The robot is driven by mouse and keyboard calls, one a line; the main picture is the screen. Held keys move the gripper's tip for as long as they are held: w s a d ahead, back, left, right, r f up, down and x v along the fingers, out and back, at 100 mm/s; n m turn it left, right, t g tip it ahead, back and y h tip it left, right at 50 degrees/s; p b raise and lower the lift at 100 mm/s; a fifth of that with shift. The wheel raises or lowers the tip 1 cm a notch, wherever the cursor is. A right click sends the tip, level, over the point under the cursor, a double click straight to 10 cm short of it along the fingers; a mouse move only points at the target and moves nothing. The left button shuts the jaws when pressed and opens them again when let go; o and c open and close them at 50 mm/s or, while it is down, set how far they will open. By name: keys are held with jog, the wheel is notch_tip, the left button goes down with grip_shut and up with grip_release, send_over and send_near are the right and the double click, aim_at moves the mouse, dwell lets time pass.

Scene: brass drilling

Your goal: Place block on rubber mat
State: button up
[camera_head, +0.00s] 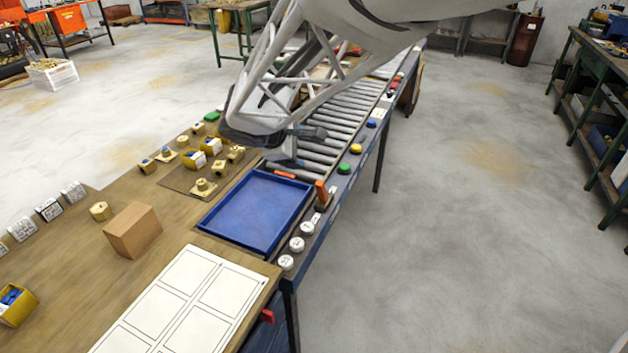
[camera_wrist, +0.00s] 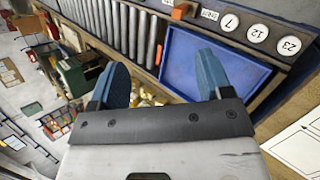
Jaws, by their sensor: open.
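A brown box-shaped block (camera_head: 133,230) sits on the wooden bench at the left of the head view, with clear wood around it. A thin flat brownish mat (camera_head: 178,181) lies farther back, with several brass fittings on and around it; I cannot tell that it is rubber. My gripper (camera_head: 297,148) is over the near end of the roller conveyor, to the right of the mat and well away from the block. In the wrist view its two blue fingers (camera_wrist: 162,62) are spread apart with nothing between them. The block is not seen in the wrist view.
A blue tray (camera_head: 258,212) lies right of the block, also seen in the wrist view (camera_wrist: 190,75). A white sheet with printed boxes (camera_head: 180,305) lies in front. Small yellow bins (camera_head: 14,303) and numbered cubes (camera_head: 48,209) line the left. Rollers (camera_head: 345,110) run behind.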

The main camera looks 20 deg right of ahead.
jog(key=s+a+r+m+g+y, duration=0.1)
jog(key=s+m+y, duration=0.2)
jog(key=s, duration=1)
jog(key=s+a+r+m+y, duration=0.1)
jog(key=s+m+y, duration=0.3)
jog(key=s+m, duration=0.5)
jog(key=s+r, duration=0.1)
jog(key=s, duration=0.4)
jog(key=shift+s+g, duration=0.15)
jog(key=shift+g, duration=0.25)
